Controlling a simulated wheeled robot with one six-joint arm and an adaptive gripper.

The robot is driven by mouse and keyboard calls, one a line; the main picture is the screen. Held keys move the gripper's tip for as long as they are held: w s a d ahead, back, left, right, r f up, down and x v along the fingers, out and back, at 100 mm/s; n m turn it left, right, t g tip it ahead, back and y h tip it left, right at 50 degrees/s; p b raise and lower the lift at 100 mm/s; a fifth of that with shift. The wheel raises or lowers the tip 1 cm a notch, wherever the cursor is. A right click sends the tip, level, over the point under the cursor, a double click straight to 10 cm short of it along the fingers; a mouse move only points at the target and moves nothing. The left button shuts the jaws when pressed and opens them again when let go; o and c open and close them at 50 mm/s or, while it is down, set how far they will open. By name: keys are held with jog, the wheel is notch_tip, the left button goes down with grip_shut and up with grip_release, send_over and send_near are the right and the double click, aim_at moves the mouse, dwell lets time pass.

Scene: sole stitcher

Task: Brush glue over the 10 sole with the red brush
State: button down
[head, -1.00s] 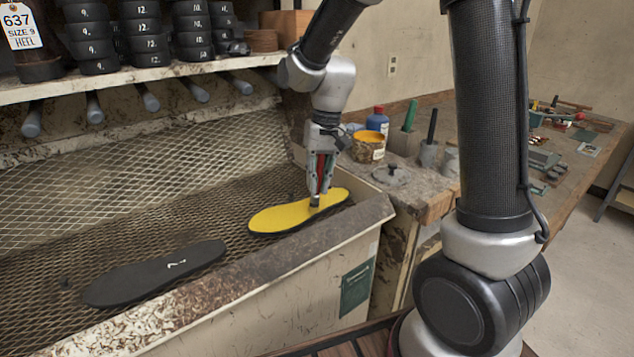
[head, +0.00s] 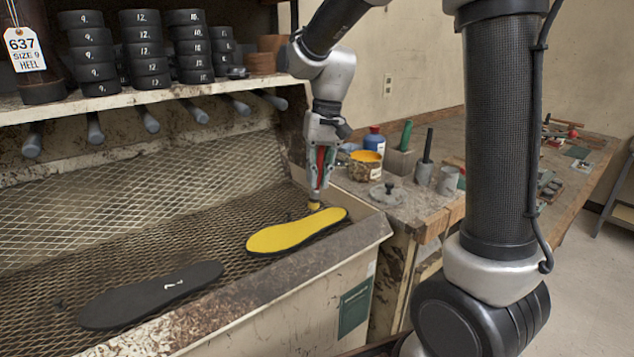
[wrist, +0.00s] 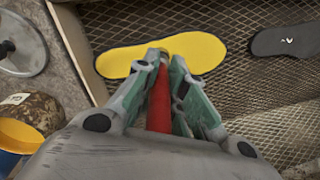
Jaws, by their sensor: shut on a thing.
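A sole (head: 296,232) with a yellow top lies on the mesh near the tray's front right corner. It also shows in the wrist view (wrist: 198,52). Yellow covers nearly all its visible top and I see no number on it. A black sole (head: 150,295) with a small white mark, too small to read surely, lies to its left. My gripper (head: 321,185) is shut on the red brush (wrist: 160,105), which points down. Its yellow-stained tip is at the yellow sole's far right edge; I cannot tell whether it touches.
The yellow-topped glue pot (head: 365,165), a blue bottle (head: 374,140) and a lid (head: 387,194) stand on the bench to the right. The tray's front wall (head: 270,300) borders the soles. A shelf (head: 150,90) of black heels hangs above.

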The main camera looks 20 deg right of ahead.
jog(key=shift+r, duration=0.8)
jog(key=shift+r, duration=3.05)
